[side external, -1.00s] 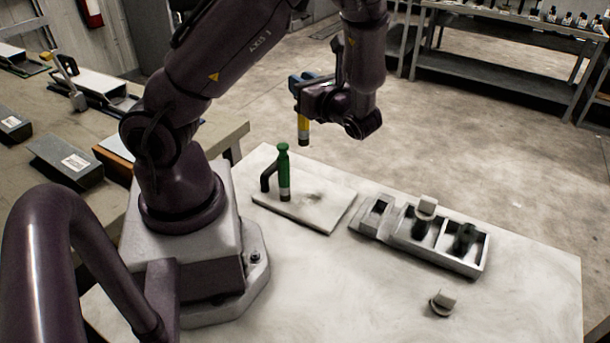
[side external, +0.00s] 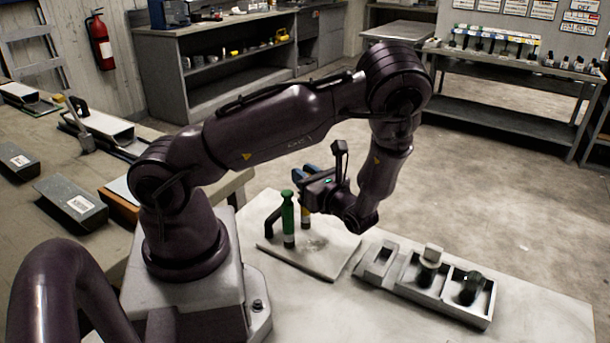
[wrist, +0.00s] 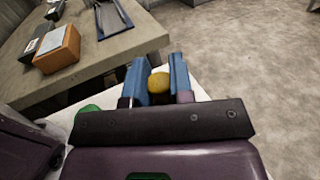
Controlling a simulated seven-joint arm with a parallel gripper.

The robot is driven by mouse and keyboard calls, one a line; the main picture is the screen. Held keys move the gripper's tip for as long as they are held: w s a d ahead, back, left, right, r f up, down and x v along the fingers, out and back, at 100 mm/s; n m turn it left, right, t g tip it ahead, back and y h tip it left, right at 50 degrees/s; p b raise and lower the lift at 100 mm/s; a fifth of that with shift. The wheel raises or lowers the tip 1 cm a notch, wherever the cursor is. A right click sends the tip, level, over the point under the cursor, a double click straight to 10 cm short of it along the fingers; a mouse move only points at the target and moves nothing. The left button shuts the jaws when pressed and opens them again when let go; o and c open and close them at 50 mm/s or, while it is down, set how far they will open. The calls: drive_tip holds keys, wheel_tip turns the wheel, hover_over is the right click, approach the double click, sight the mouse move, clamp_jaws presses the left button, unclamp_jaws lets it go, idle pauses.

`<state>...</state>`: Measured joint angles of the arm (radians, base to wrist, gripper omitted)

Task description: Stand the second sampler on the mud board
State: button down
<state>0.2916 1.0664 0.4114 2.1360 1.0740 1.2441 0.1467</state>
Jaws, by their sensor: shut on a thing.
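My gripper (side external: 308,182) is shut on a yellow sampler (side external: 305,214), which hangs upright over the pale mud board (side external: 335,258). In the wrist view the sampler's round yellow top (wrist: 158,83) sits between the two blue fingers (wrist: 158,80). I cannot tell whether the yellow sampler's lower end touches the board.
A black bent handle (side external: 271,222) rises at the board's left side, close to the green sampler. A grey compartment tray (side external: 440,308) with dark pieces in it lies to the right. A bench (side external: 95,240) with boxes stands at the left.

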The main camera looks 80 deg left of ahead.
drive_tip(key=shift+f, duration=0.1)
drive_tip(key=c, duration=1)
unclamp_jaws()
drive_tip(key=v, duration=1.1)
drive_tip(key=s+d+r+n+t+h, duration=0.2)
drive_tip(key=d+r+n+t+h, duration=0.1)
drive_tip(key=r, duration=0.4)
drive_tip(key=s+d+r+n+t+h, duration=0.3)
drive_tip(key=r+n+t+h, duration=0.2)
drive_tip(key=r+n+h, duration=0.1)
drive_tip(key=s+d+r+n+t+h, duration=0.2)
drive_tip(key=d+r+n+t+h, duration=0.1)
drive_tip(key=r+h, duration=0.4)
drive_tip(key=shift+s+r+n+t+h, duration=0.3)
drive_tip(key=shift+r+n+t, duration=0.4)
drive_tip(key=shift+r, duration=0.3)
